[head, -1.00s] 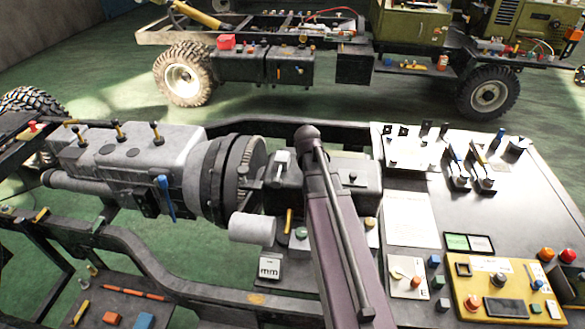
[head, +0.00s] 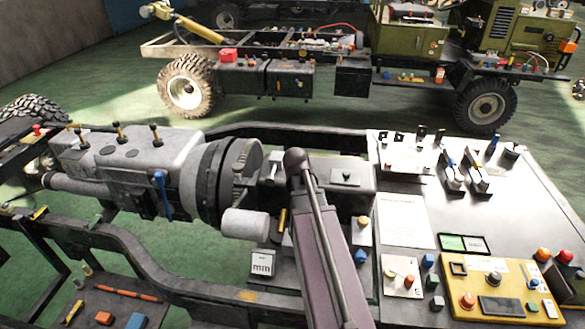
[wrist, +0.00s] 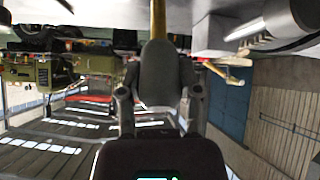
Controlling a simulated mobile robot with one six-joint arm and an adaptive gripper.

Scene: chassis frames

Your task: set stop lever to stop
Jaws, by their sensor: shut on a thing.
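My gripper (wrist: 158,62) shows in the wrist view with its dark fingers closed together. A yellow bar-like lever (wrist: 158,18) runs from the top edge of that view down to the fingertips, and the gripper is shut on it. The contact itself is hidden behind the fingers. In the head view my purple arm reaches up the middle and hides the gripper. A short yellow handle (head: 282,219) stands just left of my arm there. I cannot tell whether it is the same lever, and no stop marking is readable.
A grey engine (head: 140,155) with a blue handle (head: 162,192) lies at left. A white cylinder (head: 245,224) is beside my arm. A control table (head: 460,215) with a yellow panel (head: 515,275) is at right. A truck chassis (head: 300,75) stands behind across green floor.

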